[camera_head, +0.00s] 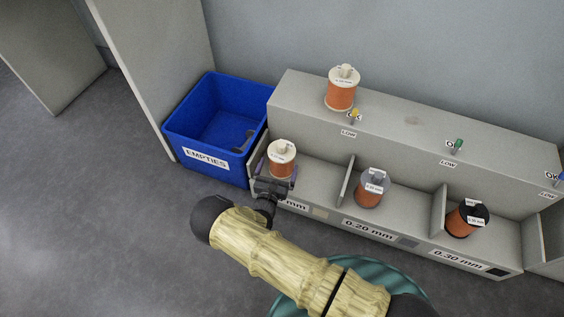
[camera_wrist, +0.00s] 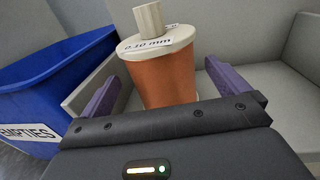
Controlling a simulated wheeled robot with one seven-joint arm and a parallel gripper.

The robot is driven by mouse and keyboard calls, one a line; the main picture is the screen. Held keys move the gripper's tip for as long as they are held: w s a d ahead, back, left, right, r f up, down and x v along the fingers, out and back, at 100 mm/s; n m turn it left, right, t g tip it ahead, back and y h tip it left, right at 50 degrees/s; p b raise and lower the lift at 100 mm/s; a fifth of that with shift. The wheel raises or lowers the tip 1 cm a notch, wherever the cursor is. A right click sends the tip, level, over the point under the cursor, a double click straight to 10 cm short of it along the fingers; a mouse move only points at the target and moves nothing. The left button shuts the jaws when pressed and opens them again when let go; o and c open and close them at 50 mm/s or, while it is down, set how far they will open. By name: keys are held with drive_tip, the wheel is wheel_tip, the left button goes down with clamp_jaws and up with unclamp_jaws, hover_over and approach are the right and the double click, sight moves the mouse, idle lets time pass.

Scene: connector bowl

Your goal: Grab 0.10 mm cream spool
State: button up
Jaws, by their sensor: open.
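The cream spool (camera_head: 281,158) with orange-copper winding stands upright in the leftmost compartment of the grey rack. In the wrist view the spool (camera_wrist: 163,75) shows a "0.10 mm" label on its cream top flange and a cream knob above. My gripper (camera_head: 273,180) is at the front of that compartment. Its two purple fingers (camera_wrist: 168,92) are open, one on each side of the spool, with visible gaps on both sides. The spool's lower part is hidden behind my gripper's body.
A blue "EMPTIES" bin (camera_head: 207,158) stands just left of the rack (camera_head: 420,128). Another cream spool (camera_head: 341,90) stands on the rack's top. A grey spool (camera_head: 372,188) and a black spool (camera_head: 466,218) sit in compartments to the right, between dividers.

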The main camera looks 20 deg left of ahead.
sight(282, 156)
drive_tip(key=shift+w+f+b, duration=0.1)
drive_tip(key=shift+w+b, duration=0.4)
drive_tip(key=shift+b, duration=0.05)
drive_tip(key=w+b, duration=0.3)
drive_tip(key=shift+w, duration=0.35)
drive_tip(key=shift+w+a+r, duration=0.1)
drive_tip(key=shift+w+r, duration=0.1)
drive_tip(key=shift+w, duration=0.05)
drive_tip(key=c, duration=1.7)
drive_tip(key=shift+r, duration=0.15)
drive_tip(key=shift+c, duration=0.4)
